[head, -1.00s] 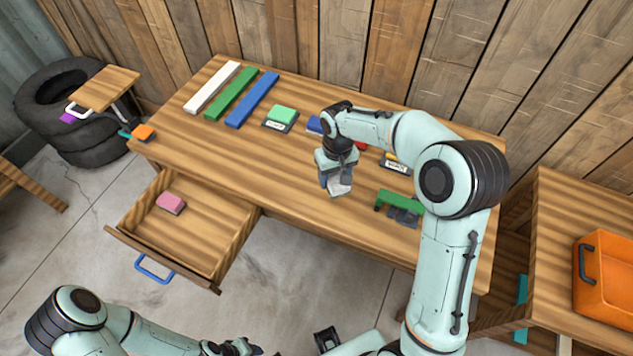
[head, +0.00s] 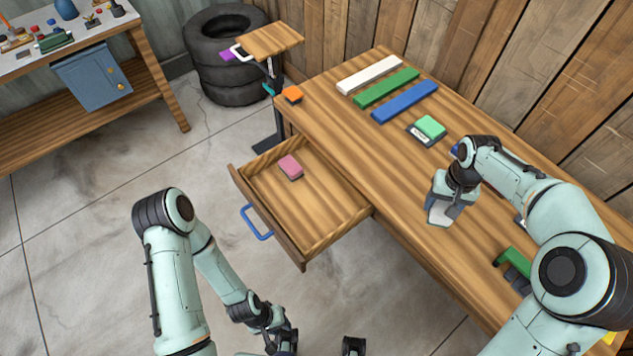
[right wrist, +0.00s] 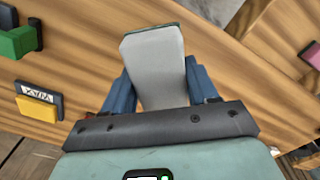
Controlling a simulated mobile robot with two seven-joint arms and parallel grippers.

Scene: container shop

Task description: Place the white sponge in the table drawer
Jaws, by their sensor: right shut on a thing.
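The white sponge (head: 439,214) is held in my right gripper (head: 452,203), above the wooden table near its front edge, to the right of the drawer. In the right wrist view the sponge (right wrist: 155,65) sits between the two blue fingers, which are shut on it. The table drawer (head: 328,208) is pulled open at the front left of the table, with a blue handle (head: 256,223).
White, green and blue bars (head: 405,101) lie at the table's back left, near a green sponge (head: 430,127) on a dark labelled base. An orange block (head: 293,95) is at the left corner. Most of the drawer floor is bare. A workbench (head: 150,70) stands far left.

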